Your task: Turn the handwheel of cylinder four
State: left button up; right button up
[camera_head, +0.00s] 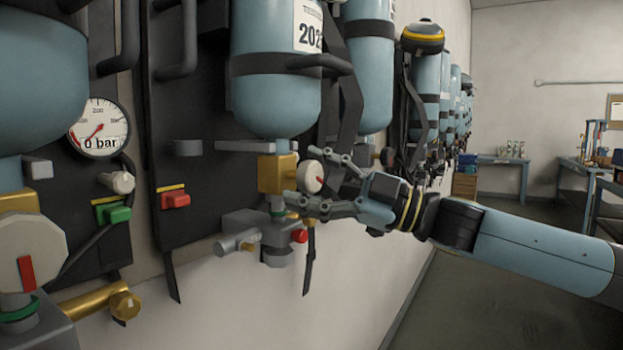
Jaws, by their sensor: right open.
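A pale blue cylinder (275,90) with a "2025"-like label, partly cut off, hangs upside down on a dark backplate. Below it is a brass valve (277,174) with a small white handwheel (311,177) bearing a red mark. My right gripper (303,175) comes in from the right and is open, with its fingers above and below this handwheel. I cannot tell whether they touch it. Which cylinder is number four is not readable. A larger white handwheel (28,258) with a red mark is at the lower left. My left gripper is not in view.
A gauge (99,128) reading 0 bar, a green tab (114,213) and a red tab (176,200) are on the left. More cylinders (427,90) line the wall beyond. Workbenches (502,162) stand far back; the floor at right is clear.

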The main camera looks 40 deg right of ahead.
aim_at(317, 183)
jog(key=shift+v, duration=3.75)
dwell(4.2)
